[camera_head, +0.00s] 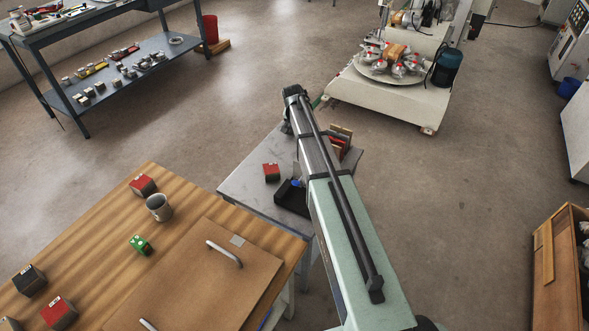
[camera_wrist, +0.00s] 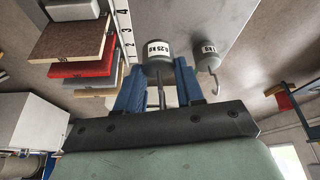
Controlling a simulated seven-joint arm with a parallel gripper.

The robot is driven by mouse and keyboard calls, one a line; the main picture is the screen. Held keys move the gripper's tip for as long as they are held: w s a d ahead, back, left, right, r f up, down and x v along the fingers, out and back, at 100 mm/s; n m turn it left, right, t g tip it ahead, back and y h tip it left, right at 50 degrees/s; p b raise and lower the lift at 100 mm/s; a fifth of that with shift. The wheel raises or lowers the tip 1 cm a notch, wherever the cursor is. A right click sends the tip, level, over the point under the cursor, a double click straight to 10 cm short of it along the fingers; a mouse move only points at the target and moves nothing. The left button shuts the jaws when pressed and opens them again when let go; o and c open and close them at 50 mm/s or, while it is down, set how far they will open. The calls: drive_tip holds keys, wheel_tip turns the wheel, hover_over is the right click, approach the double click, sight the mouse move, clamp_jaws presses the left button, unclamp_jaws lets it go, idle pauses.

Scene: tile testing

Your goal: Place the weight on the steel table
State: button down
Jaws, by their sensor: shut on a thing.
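In the wrist view, my gripper (camera_wrist: 158,80) has its blue fingers shut around the hook of a grey cylindrical weight (camera_wrist: 157,52) labelled 0.25 kg. A smaller grey hooked weight (camera_wrist: 207,50) is just to its right, apart from the fingers. The grey steel table (camera_head: 243,185) is in the middle of the head view, partly covered by my arm; its surface also shows in the wrist view (camera_wrist: 220,18). Whether the held weight touches the table cannot be told. The weights are not clearly seen in the head view.
Coloured tiles (camera_head: 341,138) stand on the steel table, beside a numbered strip in the wrist view (camera_wrist: 125,25). A red-and-dark block (camera_head: 271,173) is on the table's left part.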

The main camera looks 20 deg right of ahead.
drive_tip(key=shift+f, duration=5.5)
drive_tip(key=shift+f, duration=0.15)
drive_tip(key=c, duration=0.7)
unclamp_jaws()
drive_tip(key=v, duration=1.2)
